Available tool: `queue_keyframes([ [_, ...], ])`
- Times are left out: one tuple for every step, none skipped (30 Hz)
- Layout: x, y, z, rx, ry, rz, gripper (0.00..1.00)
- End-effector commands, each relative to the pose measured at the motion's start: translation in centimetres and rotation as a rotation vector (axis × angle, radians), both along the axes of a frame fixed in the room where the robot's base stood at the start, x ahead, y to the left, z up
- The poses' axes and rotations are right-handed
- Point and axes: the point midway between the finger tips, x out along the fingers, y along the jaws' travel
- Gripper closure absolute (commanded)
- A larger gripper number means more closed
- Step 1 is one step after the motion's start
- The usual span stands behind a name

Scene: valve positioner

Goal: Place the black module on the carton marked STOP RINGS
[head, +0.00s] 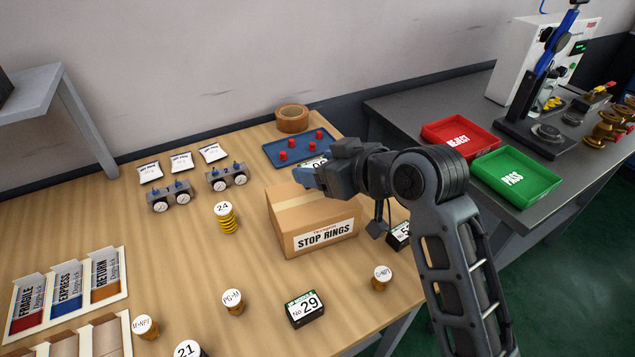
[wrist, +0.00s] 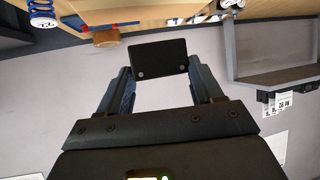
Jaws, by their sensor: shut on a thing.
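My gripper (head: 308,178) is above the back part of the carton marked STOP RINGS (head: 291,222), with its fingers pointing left. In the wrist view it is shut on the black module (wrist: 158,58), a dark plate-like block with two small screws, held between the fingertips. In the head view the module is mostly hidden by the fingers; a white numbered label shows just behind them, and I cannot tell whether it belongs to the module. The carton is closed, with its printed label facing front. I cannot tell whether the module touches the carton's top.
A blue tray with red-topped parts (head: 268,156) and a tape roll (head: 292,119) are behind the carton. A yellow spring (head: 228,218) stands left. A similar black block numbered 29 (head: 305,309) lies in front; another block (head: 399,237) is partly hidden beside my arm.

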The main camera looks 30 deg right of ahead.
Motion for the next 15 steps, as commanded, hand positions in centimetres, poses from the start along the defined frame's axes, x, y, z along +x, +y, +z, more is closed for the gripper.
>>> queue_keyframes([
  [0.3, 0.3, -0.1, 0.000, -0.001, 0.001, 0.68],
  [0.4, 0.4, -0.2, -0.001, -0.001, 0.000, 0.68],
  [0.4, 0.5, -0.4, -0.001, 0.000, 0.000, 0.68],
  [0.5, 0.5, -0.7, -0.001, 0.001, 0.000, 0.68],
  [0.5, 0.5, -1.0, 0.000, 0.002, 0.000, 0.68],
  [0.5, 0.5, -1.5, 0.000, 0.002, 0.000, 0.68],
  [0.4, 0.5, -2.0, -0.001, 0.003, 0.000, 0.68],
  [0.4, 0.5, -2.5, -0.001, 0.003, 0.000, 0.68],
  [0.4, 0.5, -3.0, 0.000, 0.004, 0.001, 0.68],
  [0.4, 0.5, -3.4, 0.000, 0.002, 0.001, 0.68],
  [0.4, 0.5, -3.7, 0.000, 0.002, 0.001, 0.68],
  [0.4, 0.5, -4.0, 0.001, 0.001, 0.000, 0.68],
  [0.4, 0.5, -4.2, 0.001, 0.000, 0.000, 0.68],
  [0.4, 0.5, -4.4, 0.001, 0.000, 0.000, 0.68],
  [0.4, 0.5, -4.4, 0.001, 0.000, 0.000, 0.68],
])
